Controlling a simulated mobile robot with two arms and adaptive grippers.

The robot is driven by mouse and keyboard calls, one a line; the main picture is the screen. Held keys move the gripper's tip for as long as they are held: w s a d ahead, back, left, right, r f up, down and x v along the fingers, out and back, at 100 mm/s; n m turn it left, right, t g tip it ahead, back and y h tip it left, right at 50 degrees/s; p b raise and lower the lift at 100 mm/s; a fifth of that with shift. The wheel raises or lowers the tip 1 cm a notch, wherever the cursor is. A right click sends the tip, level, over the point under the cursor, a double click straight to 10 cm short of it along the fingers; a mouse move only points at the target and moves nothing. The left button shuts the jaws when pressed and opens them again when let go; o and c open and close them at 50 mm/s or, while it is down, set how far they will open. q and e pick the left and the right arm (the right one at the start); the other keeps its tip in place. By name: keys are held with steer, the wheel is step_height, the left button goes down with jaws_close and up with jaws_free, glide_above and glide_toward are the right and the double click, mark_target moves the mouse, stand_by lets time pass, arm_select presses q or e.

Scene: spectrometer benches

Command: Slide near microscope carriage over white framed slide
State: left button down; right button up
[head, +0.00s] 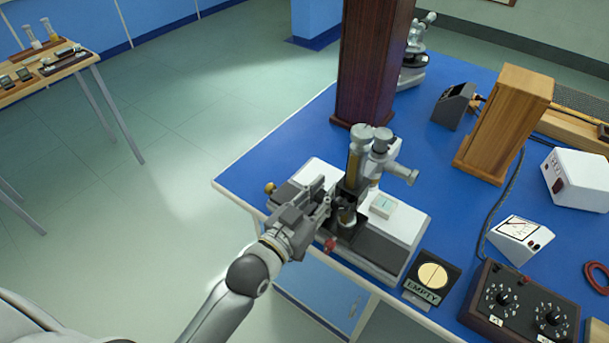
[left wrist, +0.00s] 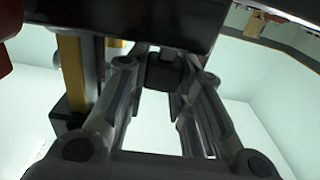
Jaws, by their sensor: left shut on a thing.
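The near microscope carriage (head: 356,178) carries brass and grey tubes and stands upright on a white and dark base (head: 408,226) at the near edge of the blue bench. The white framed slide (head: 383,206) lies on this base, just right of the carriage and apart from its lower tube. My left gripper (head: 328,203) reaches in from the left and is at the carriage's left side. In the left wrist view its fingers (left wrist: 162,75) are shut on a dark block of the carriage. The exact contact is partly hidden. My right gripper is not in view.
A dark wooden column (head: 372,60) stands behind the microscope. A black "EMPTY" plate (head: 424,297) lies at the base's right end, with a dial box (head: 505,305) beyond. A red knob (head: 330,245) sticks out at the front. Blue bench top is clear at the left.

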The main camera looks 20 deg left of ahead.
mark_target(338, 216)
arm_select(q)
steer(key=d, duration=0.1)
steer(key=s+d, duration=0.1)
steer(key=d, duration=0.2)
steer(key=shift+s+d+r+p, duration=0.1)
steer(key=shift+s+d+p, duration=0.05)
steer(key=shift+s+p, duration=0.15)
steer(key=shift+w+a, duration=0.15)
steer(key=shift+a, duration=0.2)
steer(key=shift+d, duration=0.1)
steer(key=c, duration=1.6)
jaws_free()
steer(key=shift+c, duration=0.2)
steer(key=o, duration=0.4)
steer(key=shift+d, duration=0.1)
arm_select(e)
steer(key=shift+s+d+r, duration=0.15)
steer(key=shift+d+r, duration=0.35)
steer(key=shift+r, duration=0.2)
